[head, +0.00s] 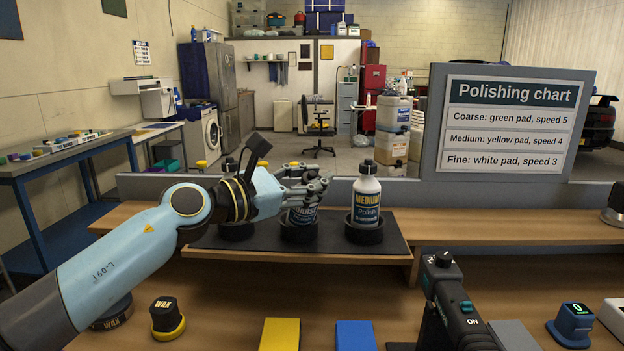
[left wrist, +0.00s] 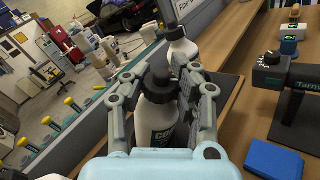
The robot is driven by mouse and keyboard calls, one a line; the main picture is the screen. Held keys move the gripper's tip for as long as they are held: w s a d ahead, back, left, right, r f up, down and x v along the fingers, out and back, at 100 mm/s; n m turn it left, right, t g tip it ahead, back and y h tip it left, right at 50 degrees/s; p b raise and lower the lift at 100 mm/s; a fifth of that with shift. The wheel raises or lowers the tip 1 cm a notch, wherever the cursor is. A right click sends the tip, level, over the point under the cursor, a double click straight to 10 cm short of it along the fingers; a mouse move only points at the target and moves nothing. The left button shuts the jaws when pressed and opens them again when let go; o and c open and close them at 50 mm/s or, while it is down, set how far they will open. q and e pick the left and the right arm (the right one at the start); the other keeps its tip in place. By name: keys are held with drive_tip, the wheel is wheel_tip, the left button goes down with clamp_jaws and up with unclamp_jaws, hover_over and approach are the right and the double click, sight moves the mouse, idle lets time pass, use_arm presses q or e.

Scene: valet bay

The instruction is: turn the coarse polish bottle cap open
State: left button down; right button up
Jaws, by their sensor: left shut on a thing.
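The coarse polish bottle (head: 302,217) stands upright in the middle black holder (head: 299,234) on the dark mat, its label partly showing. My left gripper (head: 309,184) reaches in from the left at the height of the bottle's top and hides the cap in the head view. In the left wrist view, the fingers of my left gripper (left wrist: 158,76) stand on either side of the black cap (left wrist: 157,88), shut on it. The white bottle body (left wrist: 155,120) shows below the cap. My right gripper is not in view.
The medium polish bottle (head: 366,197) stands in the holder just right. A further dark-capped bottle (head: 229,166) is mostly hidden behind my left arm. The polishing chart (head: 513,123) stands behind. A polisher (head: 450,305), yellow block (head: 280,335) and blue block (head: 355,336) lie in front.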

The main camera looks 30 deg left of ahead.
sight(305, 183)
use_arm(q)
drive_tip(key=shift+r+n+t+y+p, duration=0.1)
drive_tip(key=shift+n+t+y+p, duration=0.55)
drive_tip(key=shift+n+y, duration=0.15)
drive_tip(key=shift+n+t+y, duration=0.65)
drive_tip(key=shift+n+y, duration=0.25)
drive_tip(key=shift+y, duration=0.1)
drive_tip(key=shift+f, duration=0.2)
drive_tip(key=c, duration=1.3)
unclamp_jaws()
drive_tip(key=shift+c, duration=0.2)
drive_tip(key=o, duration=0.4)
drive_tip(key=shift+r, duration=0.1)
drive_tip(key=shift+c, duration=0.2)
drive_tip(key=shift+s, duration=0.1)
drive_tip(key=v, duration=0.7)
drive_tip(key=shift+s, duration=0.2)
